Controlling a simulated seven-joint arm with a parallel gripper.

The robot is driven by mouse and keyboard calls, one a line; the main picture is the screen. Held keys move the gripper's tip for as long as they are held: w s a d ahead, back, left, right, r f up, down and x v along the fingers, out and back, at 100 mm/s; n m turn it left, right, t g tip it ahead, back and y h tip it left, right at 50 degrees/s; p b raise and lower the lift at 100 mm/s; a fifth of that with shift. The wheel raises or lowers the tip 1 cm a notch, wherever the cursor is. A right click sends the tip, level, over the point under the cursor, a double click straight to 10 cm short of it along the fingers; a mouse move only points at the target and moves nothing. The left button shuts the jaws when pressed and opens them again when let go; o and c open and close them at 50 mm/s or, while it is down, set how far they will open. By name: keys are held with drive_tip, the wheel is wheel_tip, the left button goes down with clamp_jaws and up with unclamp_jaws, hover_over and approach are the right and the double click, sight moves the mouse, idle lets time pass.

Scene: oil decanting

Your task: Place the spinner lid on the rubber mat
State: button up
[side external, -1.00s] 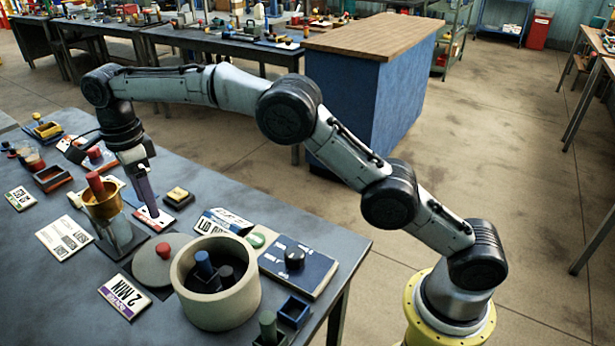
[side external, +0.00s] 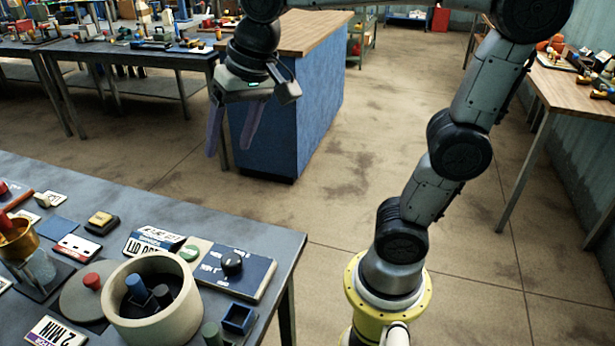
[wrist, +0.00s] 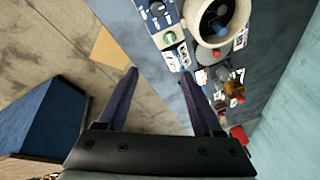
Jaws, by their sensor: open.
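The spinner lid (side external: 84,305) is a round grey disc with a red knob on top. It lies left of the spinner, a thick beige round pot (side external: 155,300) that stands open at the top with blue and dark pieces inside. In the wrist view the lid's red knob (wrist: 217,56) shows just below the pot (wrist: 238,32). I cannot clearly make out the rubber mat; the lid hides most of what is under it. My gripper (side external: 229,151) is open and empty, high and well away from the lid, past the table's far edge. Its spread fingers (wrist: 159,72) show in the wrist view.
A brass funnel (side external: 18,243) stands left. A blue cabinet (side external: 305,120) stands behind my gripper. Open floor lies beyond the table.

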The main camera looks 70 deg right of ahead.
drive_tip(key=s+d+f+n+t, duration=0.1)
drive_tip(key=s+d+f+n, duration=0.2)
drive_tip(key=s, duration=0.9)
drive_tip(key=shift+s+f+n+t, duration=0.2)
drive_tip(key=shift+f+n+t, duration=0.1)
drive_tip(key=shift+f+n, duration=1.55)
